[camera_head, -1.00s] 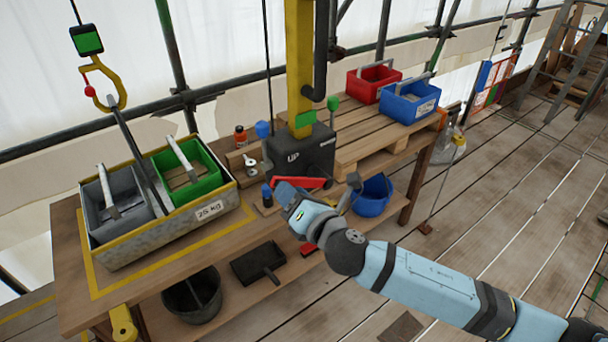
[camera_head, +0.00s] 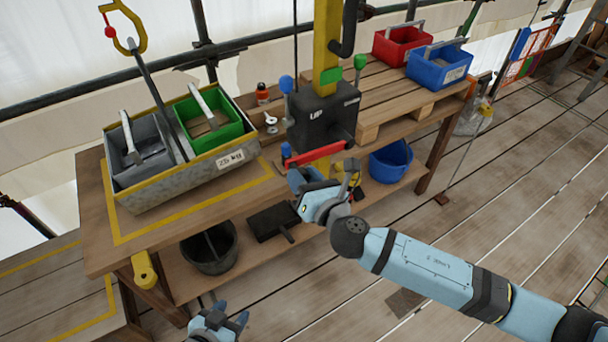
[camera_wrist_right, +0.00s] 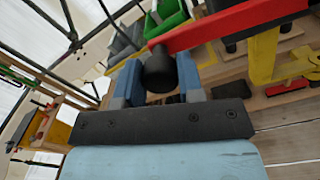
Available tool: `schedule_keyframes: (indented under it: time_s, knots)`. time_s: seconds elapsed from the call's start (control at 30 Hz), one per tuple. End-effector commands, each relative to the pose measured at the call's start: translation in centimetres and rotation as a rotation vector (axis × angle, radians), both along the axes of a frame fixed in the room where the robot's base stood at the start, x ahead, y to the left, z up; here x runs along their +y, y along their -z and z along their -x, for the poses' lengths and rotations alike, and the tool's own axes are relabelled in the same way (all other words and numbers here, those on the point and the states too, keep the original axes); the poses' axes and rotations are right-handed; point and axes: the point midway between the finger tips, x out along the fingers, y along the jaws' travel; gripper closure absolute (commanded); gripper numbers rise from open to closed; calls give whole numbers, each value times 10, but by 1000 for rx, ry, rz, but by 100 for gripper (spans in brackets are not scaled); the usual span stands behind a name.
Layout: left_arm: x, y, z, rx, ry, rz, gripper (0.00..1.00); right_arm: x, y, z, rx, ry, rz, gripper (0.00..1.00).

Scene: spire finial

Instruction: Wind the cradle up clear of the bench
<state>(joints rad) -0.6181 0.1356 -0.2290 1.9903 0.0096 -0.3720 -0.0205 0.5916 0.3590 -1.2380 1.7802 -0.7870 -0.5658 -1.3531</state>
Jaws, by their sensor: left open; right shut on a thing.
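The cradle (camera_head: 186,187), a grey metal trough labelled 25 KG, appears to rest on the bench (camera_head: 98,215) inside a yellow outline. It carries a grey box (camera_head: 152,150) and a green box (camera_head: 232,133). Its dark upright bar meets the yellow hook (camera_head: 139,32); I cannot tell whether it is seated. The black winch (camera_head: 325,120), marked UP, has a red crank arm (camera_head: 318,154). My right gripper (camera_head: 300,178) is shut on the crank's black knob (camera_wrist_right: 158,72), between its blue fingers in the wrist view. My left gripper (camera_head: 228,322) is open and empty, low in front of the bench.
Blue-knobbed (camera_head: 286,84) and green-knobbed (camera_head: 360,62) levers flank the yellow post (camera_head: 326,40). Red (camera_head: 402,44) and blue (camera_head: 438,66) boxes stand on a pallet at the right. A dark bucket (camera_head: 208,250) and blue bucket (camera_head: 391,163) sit lower.

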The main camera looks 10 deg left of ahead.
Motion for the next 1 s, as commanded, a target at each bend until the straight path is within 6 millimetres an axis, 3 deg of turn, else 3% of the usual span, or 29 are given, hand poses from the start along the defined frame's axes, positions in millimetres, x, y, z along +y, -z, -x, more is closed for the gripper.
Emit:
schedule_keyframes:
  time_s: [0.2, 0.23, 0.33, 0.73, 1.0]
  knots:
    - [0, 0, 0, -1, 0, 0, 48, -1, 2, -1, 2, 2, 2, 100]
    - [0, 0, 0, -1, 0, 0, 48, -1, 2, -1, 2, 2, 2, 63]
    - [0, 0, 0, -1, 0, 0, 48, -1, 2, -1, 2, 2, 2, 40]
    - [1, 1, -1, -2, 0, -1, 48, -7, 2, 6, 3, 2, 1, 39]
    - [0, 11, -1, 0, 1, 1, 48, -41, 4, 50, 4, 2, 1, 39]
